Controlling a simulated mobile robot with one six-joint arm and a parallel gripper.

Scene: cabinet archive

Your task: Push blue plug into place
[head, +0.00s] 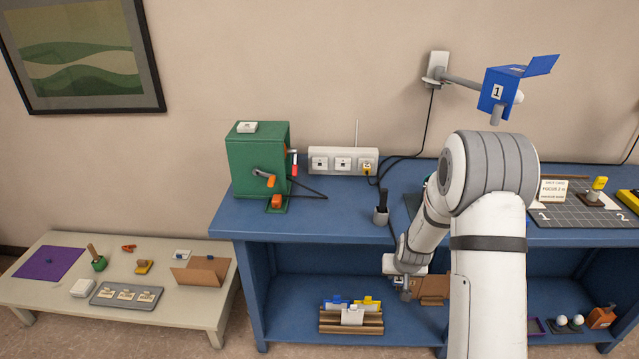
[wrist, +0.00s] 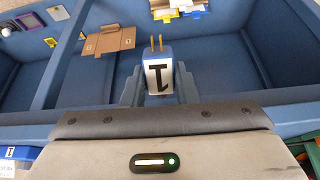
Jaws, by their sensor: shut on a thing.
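A blue plug (wrist: 159,74) with a white face marked "1" shows in the wrist view. Its two brass prongs point toward the top of the picture. My gripper (wrist: 159,88) is shut on it, one finger on each side. In the head view my gripper (head: 403,286) hangs in front of the blue bench, below its top; I cannot make out the plug clearly there. A white power strip (head: 344,161) stands on the bench top against the wall, up and left of my gripper. A yellow plug (head: 367,168) sits in its right socket; its other two sockets look empty.
A green box with levers (head: 258,160) stands left of the strip. A black pen-like tool in a cup (head: 381,207) stands near the bench's front edge. A blue lamp marked "1" (head: 498,92) juts from the wall. The lower shelf holds a file rack (head: 351,318).

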